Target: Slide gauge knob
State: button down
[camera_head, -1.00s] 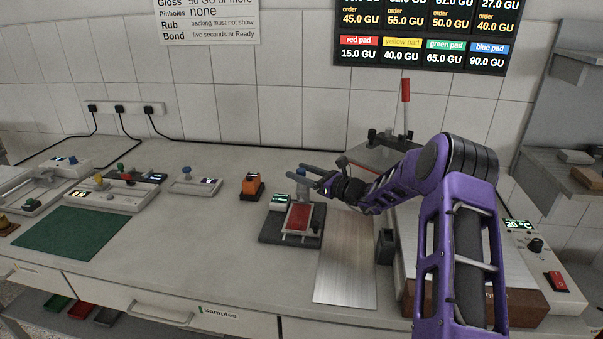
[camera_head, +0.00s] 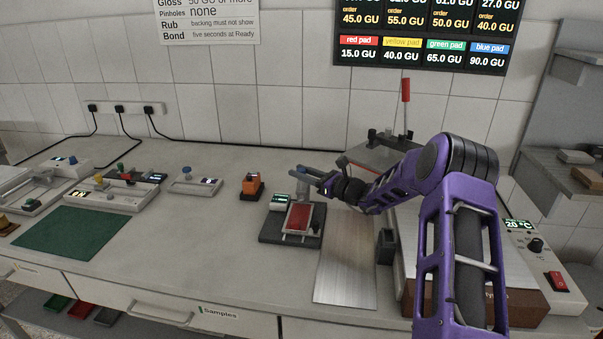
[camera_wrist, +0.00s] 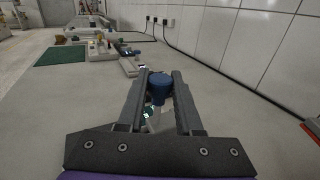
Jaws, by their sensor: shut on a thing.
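My gripper (camera_head: 298,174) is at the back of the small device with a dark base (camera_head: 268,236), over its grey post (camera_head: 301,194). In the wrist view its two fingers (camera_wrist: 160,84) close on both sides of a blue knob (camera_wrist: 159,92), which appears to be the gauge knob. The knob is hidden by the fingers in the head view. A red panel (camera_head: 298,217) lies in a light frame on the base, and a small lit display (camera_head: 281,199) stands at its back left. The display's reading is too small to tell.
A brushed metal sheet (camera_head: 344,278) lies right of the device. An orange block (camera_head: 251,185) stands to the left, beside a grey device with a blue knob (camera_head: 188,181). A green mat (camera_head: 72,233) lies further left. Bare counter (camera_head: 190,245) lies between.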

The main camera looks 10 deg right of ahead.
jog(key=shift+f, duration=0.1)
dwell(0.6)
jog(key=shift+f+b, duration=1)
jog(key=shift+f, duration=0.3)
jog(key=shift+r, duration=0.1)
jog(key=c, duration=0.6)
grip_release()
jog(key=v, duration=1.7)
jog(key=shift+s+d+r, duration=0.1)
jog(key=shift+s+d, duration=0.05)
jog(key=shift+s, duration=0.05)
